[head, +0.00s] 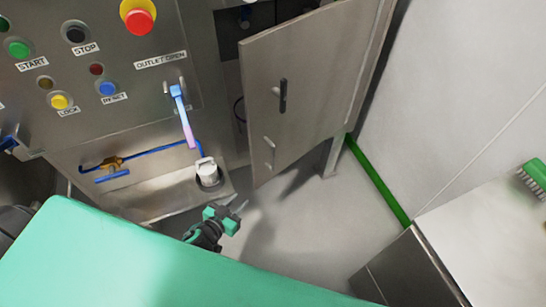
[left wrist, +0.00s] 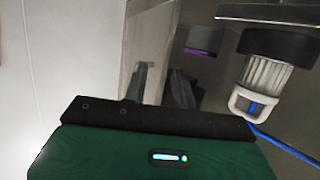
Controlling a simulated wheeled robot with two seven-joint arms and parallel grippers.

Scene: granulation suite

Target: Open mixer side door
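The mixer side door (head: 305,75) is a grey metal panel at the right of the mixer in the head view. It stands swung out from the cabinet, with a dark opening behind its left edge. It carries a black handle (head: 283,95) and a smaller metal handle (head: 270,153) lower down. My left gripper (head: 237,203) is below and left of the door, apart from it. In the left wrist view its two dark fingers (left wrist: 159,88) are spread with nothing visible between them, and a metal panel rises behind them. My right gripper is not in view.
The mixer's control panel (head: 110,60) has a red emergency button (head: 138,15). A blue-pink lever (head: 183,115) and a white-capped fitting (head: 208,172) are left of the door. A counter (head: 490,240) with a green brush (head: 535,175) is at right. Floor below the door is clear.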

